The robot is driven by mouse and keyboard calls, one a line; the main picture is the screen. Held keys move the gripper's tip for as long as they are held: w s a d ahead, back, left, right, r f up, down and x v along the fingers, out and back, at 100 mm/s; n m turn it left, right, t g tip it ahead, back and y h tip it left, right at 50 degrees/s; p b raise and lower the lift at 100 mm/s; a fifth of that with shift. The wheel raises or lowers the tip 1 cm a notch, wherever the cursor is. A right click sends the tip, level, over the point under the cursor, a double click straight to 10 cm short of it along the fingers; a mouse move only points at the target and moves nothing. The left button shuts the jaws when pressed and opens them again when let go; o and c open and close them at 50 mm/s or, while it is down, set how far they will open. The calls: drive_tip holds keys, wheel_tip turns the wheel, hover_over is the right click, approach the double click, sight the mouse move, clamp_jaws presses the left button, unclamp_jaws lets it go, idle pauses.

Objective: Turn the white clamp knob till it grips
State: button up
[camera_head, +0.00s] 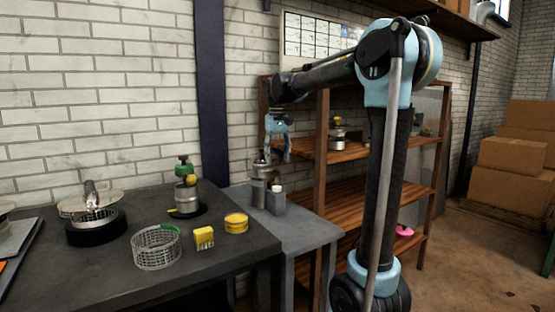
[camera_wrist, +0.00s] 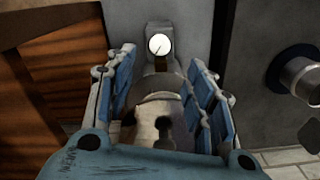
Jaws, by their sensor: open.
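The white knob (camera_wrist: 159,44) is a round disc with a thin dark line on its face, seen in the wrist view on top of a grey block. In the head view the white knob (camera_head: 277,187) tops the small grey block (camera_head: 277,202), right of a metal pipe piece (camera_head: 260,186). My gripper (camera_head: 277,152) points down above them, fingers apart. In the wrist view my gripper (camera_wrist: 158,75) has its blue-padded fingers left and right of a worn metal piece (camera_wrist: 160,108). The knob shows just beyond the fingertips; I cannot tell whether anything touches.
The grey side table (camera_head: 305,232) adjoins the dark bench (camera_head: 130,265). A wire basket (camera_head: 157,248), yellow block (camera_head: 204,238), yellow tin (camera_head: 236,223) and burner (camera_head: 186,190) stand on the bench. A wooden shelf (camera_head: 345,202) stands close to the right.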

drive_tip(key=shift+r, duration=0.1)
drive_tip(key=n, duration=0.6)
approach(277, 186)
wheel_tip(277, 186, down, 9)
drive_tip(key=shift+r, duration=0.15)
idle(0.6)
drive_tip(key=shift+c, duration=0.6)
drive_tip(key=c, duration=0.9)
